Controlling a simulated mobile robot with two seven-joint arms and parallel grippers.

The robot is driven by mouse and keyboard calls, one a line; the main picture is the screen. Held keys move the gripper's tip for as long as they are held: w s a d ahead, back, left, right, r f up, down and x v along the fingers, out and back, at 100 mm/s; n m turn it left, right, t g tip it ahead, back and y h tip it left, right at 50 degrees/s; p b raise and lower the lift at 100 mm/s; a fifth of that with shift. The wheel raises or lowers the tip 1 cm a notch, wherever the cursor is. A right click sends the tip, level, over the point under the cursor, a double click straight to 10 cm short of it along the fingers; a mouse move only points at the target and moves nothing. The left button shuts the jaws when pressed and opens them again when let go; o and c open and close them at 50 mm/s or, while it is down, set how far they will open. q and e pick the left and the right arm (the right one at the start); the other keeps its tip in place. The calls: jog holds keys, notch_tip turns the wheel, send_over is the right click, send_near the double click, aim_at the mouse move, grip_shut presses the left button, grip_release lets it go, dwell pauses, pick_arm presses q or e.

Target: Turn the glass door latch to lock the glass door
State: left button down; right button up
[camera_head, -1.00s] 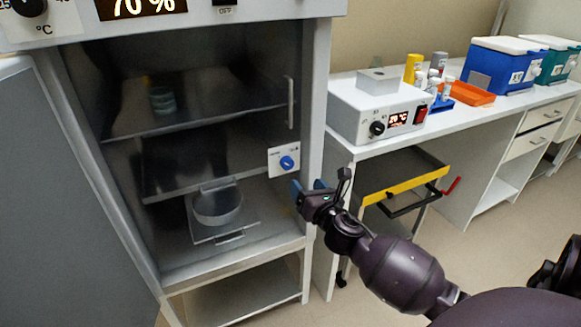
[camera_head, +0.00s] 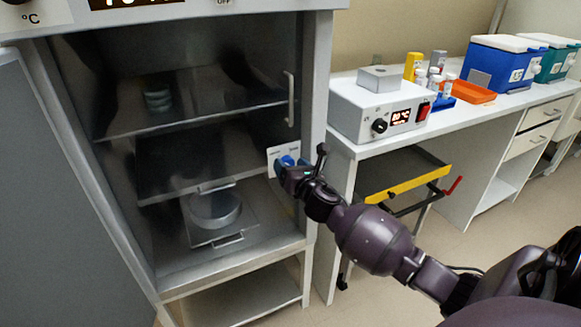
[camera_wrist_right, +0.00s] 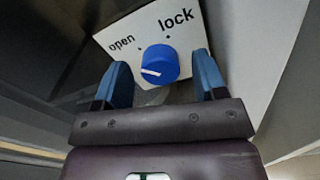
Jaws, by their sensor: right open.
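The glass door latch is a round blue knob (camera_head: 287,160) on a white plate at the right side of the cabinet front. In the right wrist view the knob (camera_wrist_right: 158,60) has a white pointer line, and the plate (camera_wrist_right: 215,35) reads "open" at left and "lock" at right. The line lies at the knob's lower left, on the "open" side. My right gripper (camera_head: 283,170) is open, its blue fingertips (camera_wrist_right: 160,80) on either side of the knob; contact cannot be told. The glass door (camera_head: 225,100) with its vertical handle (camera_head: 290,98) appears closed. My left gripper is out of view.
A grey outer door (camera_head: 60,190) stands open at left. Behind the glass are shelves and a round metal dish (camera_head: 215,210). At right, a white bench (camera_head: 480,122) carries a heater box (camera_head: 380,108), an orange tray (camera_head: 468,92) and coolers. A yellow-edged cart (camera_head: 405,185) stands below.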

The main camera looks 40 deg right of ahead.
jog(key=shift+c, duration=0.5)
jog(key=c, duration=0.8)
jog(key=shift+c, duration=0.2)
